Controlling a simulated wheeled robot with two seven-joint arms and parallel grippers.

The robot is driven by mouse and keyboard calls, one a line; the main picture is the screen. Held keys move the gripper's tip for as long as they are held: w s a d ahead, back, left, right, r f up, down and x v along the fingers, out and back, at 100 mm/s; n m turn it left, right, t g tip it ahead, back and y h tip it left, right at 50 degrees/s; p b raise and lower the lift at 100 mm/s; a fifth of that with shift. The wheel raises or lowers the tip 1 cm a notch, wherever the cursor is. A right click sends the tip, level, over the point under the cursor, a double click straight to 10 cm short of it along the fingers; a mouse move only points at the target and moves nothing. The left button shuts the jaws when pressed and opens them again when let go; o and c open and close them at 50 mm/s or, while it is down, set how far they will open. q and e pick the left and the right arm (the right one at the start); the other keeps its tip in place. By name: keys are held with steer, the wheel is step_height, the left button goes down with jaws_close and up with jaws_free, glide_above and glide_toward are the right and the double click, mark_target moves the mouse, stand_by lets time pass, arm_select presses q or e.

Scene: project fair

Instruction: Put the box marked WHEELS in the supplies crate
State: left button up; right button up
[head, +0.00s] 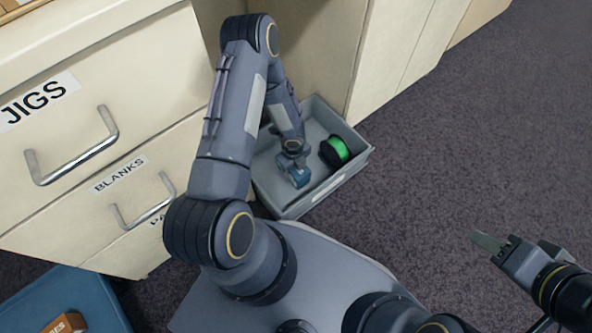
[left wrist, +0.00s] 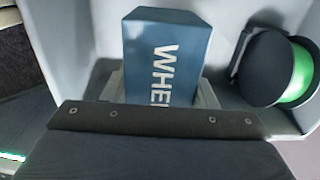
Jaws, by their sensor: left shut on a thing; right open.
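The blue box marked WHEELS (left wrist: 168,58) is in my left gripper (head: 294,166), with part of its lettering hidden by the gripper in the left wrist view. In the head view the small blue box (head: 300,178) shows at the fingertips, inside the outline of the grey crate (head: 340,182) on the floor. I cannot tell whether the box touches the crate's bottom. The left gripper is shut on the box. My right gripper (head: 490,245) is open and empty over the carpet at the right, far from the crate.
A spool with green filament (head: 335,151) lies in the crate, right of the box; it also shows in the left wrist view (left wrist: 285,70). A drawer cabinet (head: 110,110) stands at left. A blue bin (head: 60,300) with a brown box (head: 66,323) is at lower left. Carpet at right is clear.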

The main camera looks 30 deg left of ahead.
arm_select(q)
step_height(320, 180, down, 10)
steer(key=b, duration=0.7)
steer(key=shift+r, duration=0.15)
steer(key=o, duration=1)
steer(key=shift+o, duration=0.2)
step_height(320, 180, up, 12)
steer(key=p, duration=0.9)
steer(key=shift+p, duration=0.3)
